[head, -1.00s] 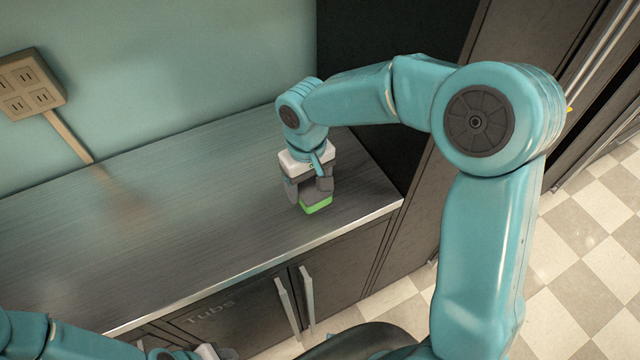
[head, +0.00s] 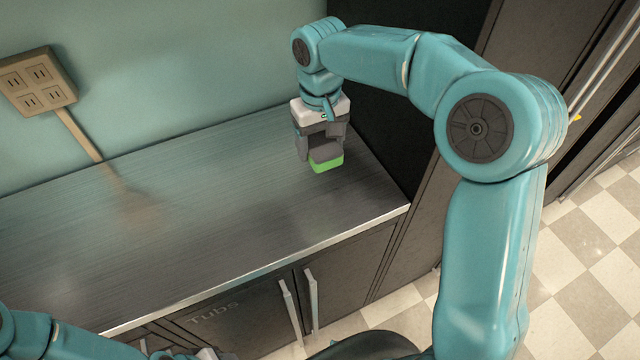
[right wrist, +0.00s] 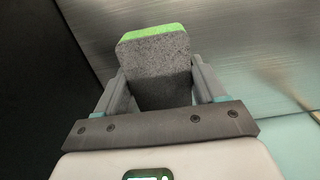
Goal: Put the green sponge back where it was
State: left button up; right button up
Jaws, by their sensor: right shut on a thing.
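The green sponge (head: 327,165) has a bright green layer and a grey layer. It shows large in the right wrist view (right wrist: 155,75), its grey face between the two fingers. My right gripper (head: 322,152) is shut on the sponge and holds it over the right end of the metal counter. I cannot tell for sure whether the sponge touches the counter. Part of the sponge is hidden by the fingers. My left gripper (head: 205,354) shows only partly at the bottom edge of the head view, and its jaws cannot be made out.
The metal counter (head: 190,225) is bare to the left of the sponge. A teal wall with an outlet box (head: 38,82) and cord stands behind. A dark tall panel (head: 400,90) borders the counter's right end. Cabinet doors with handles (head: 289,312) are below the front edge.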

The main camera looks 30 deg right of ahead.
send_over(320, 192)
notch_tip(320, 192, down, 9)
jog(key=shift+w+r+p, duration=0.1)
jog(key=shift+p, duration=0.2)
jog(key=f, duration=0.3)
jog(key=shift+s+f, duration=0.2)
jog(key=shift+w+f, duration=0.2)
jog(key=shift+f, duration=0.3)
jog(key=shift+s, duration=0.2)
jog(key=o, duration=1)
jog(key=shift+w+f, duration=0.15)
